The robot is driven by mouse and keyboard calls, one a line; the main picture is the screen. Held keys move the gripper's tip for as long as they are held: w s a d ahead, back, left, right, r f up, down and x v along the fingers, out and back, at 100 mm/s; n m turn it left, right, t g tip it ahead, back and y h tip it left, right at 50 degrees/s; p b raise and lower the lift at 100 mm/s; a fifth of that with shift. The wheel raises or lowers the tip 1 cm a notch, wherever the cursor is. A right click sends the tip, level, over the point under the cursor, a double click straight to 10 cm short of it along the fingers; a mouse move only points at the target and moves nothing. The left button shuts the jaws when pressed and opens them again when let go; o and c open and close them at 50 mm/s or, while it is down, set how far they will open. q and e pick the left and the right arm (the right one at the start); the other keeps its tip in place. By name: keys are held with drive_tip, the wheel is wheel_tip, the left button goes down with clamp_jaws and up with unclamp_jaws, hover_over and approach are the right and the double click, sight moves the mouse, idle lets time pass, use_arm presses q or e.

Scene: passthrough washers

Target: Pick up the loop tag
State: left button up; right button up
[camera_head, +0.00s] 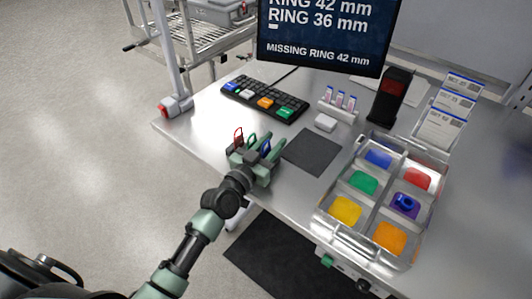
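Three small upright loops, which look like the loop tags, stand close together near the front left edge of the metal table: a red loop (238,136), a green loop (251,139) and a blue loop (266,146). My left gripper (262,153) is right at these loops, reaching in from the front edge. Its pale green and dark parts overlap the loops' lower ends and hide whatever they stand in. It is too small and overlapped to tell whether the fingers are open or shut on a loop. My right gripper is out of view.
A dark mat (312,151) lies right of the gripper. A metal tray (331,226) with coloured compartments stands further right. Behind are a keyboard (262,99), a small vial rack (338,107), a black stand (390,97) and a monitor (322,30) reading "MISSING RING 42 mm".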

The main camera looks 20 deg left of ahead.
use_arm(q)
clamp_jaws()
drive_tip(key=shift+r, duration=0.55)
wheel_tip(320, 180, up, 19)
drive_tip(key=p, duration=0.1)
